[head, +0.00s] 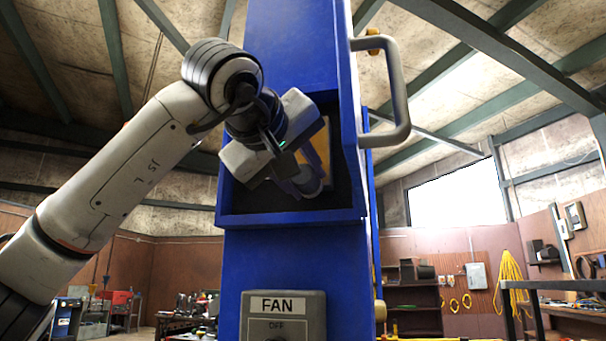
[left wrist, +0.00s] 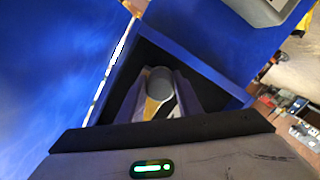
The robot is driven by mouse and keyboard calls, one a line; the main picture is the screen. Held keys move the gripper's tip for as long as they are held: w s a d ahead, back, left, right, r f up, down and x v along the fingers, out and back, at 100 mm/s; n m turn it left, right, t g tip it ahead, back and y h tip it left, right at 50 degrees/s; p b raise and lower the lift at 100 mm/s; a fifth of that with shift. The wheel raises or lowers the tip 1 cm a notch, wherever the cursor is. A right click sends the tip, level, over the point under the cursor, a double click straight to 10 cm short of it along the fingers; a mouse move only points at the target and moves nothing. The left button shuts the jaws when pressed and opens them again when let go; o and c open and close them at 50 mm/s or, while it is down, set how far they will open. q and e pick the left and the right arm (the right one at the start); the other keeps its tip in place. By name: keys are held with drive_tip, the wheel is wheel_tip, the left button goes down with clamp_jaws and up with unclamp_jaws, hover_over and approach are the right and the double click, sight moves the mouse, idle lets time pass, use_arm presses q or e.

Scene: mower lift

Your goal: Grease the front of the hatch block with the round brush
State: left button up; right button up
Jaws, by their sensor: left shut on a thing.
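A blue column (head: 295,255) has an open hatch with a dark inside. In the hatch sits a block (head: 320,150) with a yellow face, partly hidden behind my left gripper (head: 287,172). My left gripper reaches into the hatch opening from the left, shut on a grey round-ended thing (head: 309,183), which looks like the round brush. In the left wrist view the grey round end (left wrist: 160,84) shows between the fingers, with a bit of yellow beside it. Whether the brush touches the block I cannot tell. My right gripper is not in view.
A grey handle (head: 398,95) stands out at the hatch's right side. A FAN switch box (head: 283,315) is mounted below the hatch. The hatch's side walls and bottom lip (head: 290,218) closely surround my gripper. Shelves and benches stand far back.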

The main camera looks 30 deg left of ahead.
use_arm(q)
drive_tip(key=shift+s+d+b, duration=0.15)
drive_tip(key=shift+s+d, duration=0.1)
drive_tip(key=shift+s, duration=0.7)
drive_tip(key=shift+s+d+b, duration=0.1)
drive_tip(key=shift+s+d, duration=0.15)
drive_tip(key=shift+s, duration=0.75)
drive_tip(key=shift+s+d+b, duration=0.15)
drive_tip(key=shift+s+d, duration=0.1)
drive_tip(key=shift+s, duration=0.7)
drive_tip(key=shift+s, duration=0.1)
drive_tip(key=s, duration=0.2)
drive_tip(key=shift+s+d, duration=0.35)
